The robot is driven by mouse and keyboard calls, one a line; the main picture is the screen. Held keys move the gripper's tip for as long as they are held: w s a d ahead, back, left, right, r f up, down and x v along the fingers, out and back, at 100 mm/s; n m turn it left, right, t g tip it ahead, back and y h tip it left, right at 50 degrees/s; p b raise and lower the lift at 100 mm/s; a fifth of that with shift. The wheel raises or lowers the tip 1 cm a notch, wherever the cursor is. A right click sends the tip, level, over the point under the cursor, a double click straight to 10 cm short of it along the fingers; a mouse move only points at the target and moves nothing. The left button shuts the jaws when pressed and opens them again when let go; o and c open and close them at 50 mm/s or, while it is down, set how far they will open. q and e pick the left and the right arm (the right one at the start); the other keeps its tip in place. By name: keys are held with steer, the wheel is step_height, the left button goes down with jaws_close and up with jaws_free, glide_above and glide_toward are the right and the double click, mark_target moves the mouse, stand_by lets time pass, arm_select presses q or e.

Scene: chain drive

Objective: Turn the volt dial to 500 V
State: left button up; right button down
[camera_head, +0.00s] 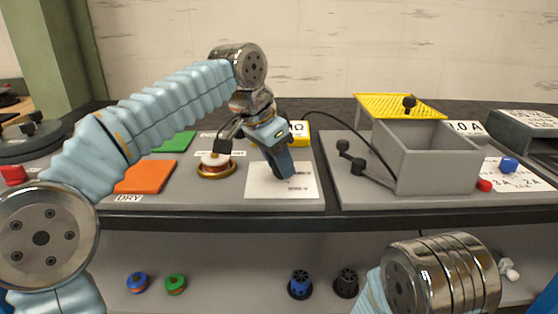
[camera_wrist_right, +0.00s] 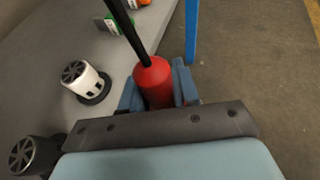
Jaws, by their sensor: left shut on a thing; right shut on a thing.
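A yellow box (camera_head: 300,132) with a dark Ω marking stands at the back of the bench, partly hidden by my left gripper. No volt dial or its setting can be made out. My left gripper (camera_head: 285,172) points down over a white sheet (camera_head: 258,183), in front of the yellow box. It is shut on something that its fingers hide. In the right wrist view, my right gripper (camera_wrist_right: 160,92) is shut on a red handle (camera_wrist_right: 153,76) with a black rod. The red handle is not seen in the head view.
A grey open bin (camera_head: 425,158) stands on the right board, with a black lead running to it. An orange pad (camera_head: 146,177) and a green pad (camera_head: 175,142) lie left.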

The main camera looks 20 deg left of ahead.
arm_select(q)
steer(key=shift+m, duration=0.3)
steer(key=m+g, duration=0.1)
steer(key=m, duration=0.2)
steer(key=m+g+h, duration=0.1)
steer(key=m, duration=0.2)
steer(key=shift+w+a+h, duration=0.1)
steer(key=shift+w+h, duration=0.1)
steer(key=shift+h, duration=0.1)
steer(key=m+g, duration=0.1)
steer(key=m, duration=0.2)
steer(key=shift+w+m, duration=0.1)
steer(key=shift+m, duration=0.3)
steer(key=shift+m+g, duration=0.9)
steer(key=shift+m, duration=1)
steer(key=o, duration=1)
steer(key=shift+o, duration=0.2)
